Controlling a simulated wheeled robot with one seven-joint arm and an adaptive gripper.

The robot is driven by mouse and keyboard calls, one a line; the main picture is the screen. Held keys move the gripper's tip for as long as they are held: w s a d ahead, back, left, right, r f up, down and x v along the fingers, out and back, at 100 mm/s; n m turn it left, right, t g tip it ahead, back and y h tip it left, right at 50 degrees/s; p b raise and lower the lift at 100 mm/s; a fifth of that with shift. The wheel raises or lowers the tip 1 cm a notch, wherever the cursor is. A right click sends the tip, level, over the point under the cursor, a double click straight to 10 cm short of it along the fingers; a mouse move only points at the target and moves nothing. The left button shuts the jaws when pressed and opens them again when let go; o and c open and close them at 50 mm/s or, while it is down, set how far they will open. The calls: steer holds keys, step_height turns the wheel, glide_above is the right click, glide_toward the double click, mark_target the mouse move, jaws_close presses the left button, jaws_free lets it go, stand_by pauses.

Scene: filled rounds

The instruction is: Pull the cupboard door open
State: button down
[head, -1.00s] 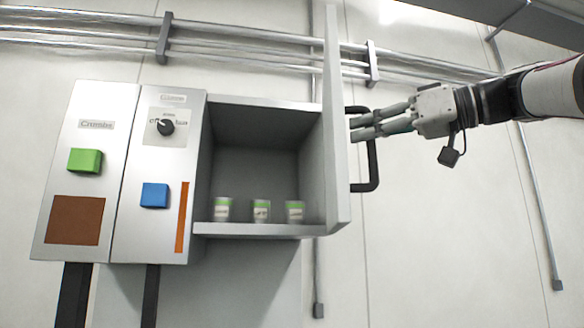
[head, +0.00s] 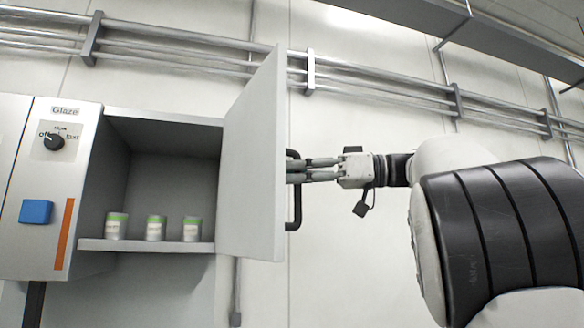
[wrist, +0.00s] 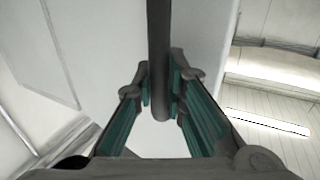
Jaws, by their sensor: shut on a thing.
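The cupboard door (head: 252,165) stands open, hinged on the cupboard's right side and swung out, showing its grey panel in the head view. Its dark bar handle (head: 294,212) is on the door's far face, partly hidden by the door edge. My gripper (head: 297,172) reaches the handle from the right and is shut around it. In the wrist view the handle (wrist: 159,35) is an upright dark bar between the fingertips of my gripper (wrist: 160,88). The open cupboard (head: 165,245) shows its inside.
Three small green-topped cups, the left one (head: 116,227), stand on the cupboard floor. Left of it is a Glaze panel (head: 50,180) with a knob (head: 54,141) and a blue button (head: 36,212). Pipes (head: 390,85) run along the wall.

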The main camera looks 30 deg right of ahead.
steer(key=shift+d, duration=0.1)
stand_by(0.3)
steer(key=c, duration=1.6)
jaws_free()
steer(key=v, duration=1.2)
steer(key=shift+r, duration=0.1)
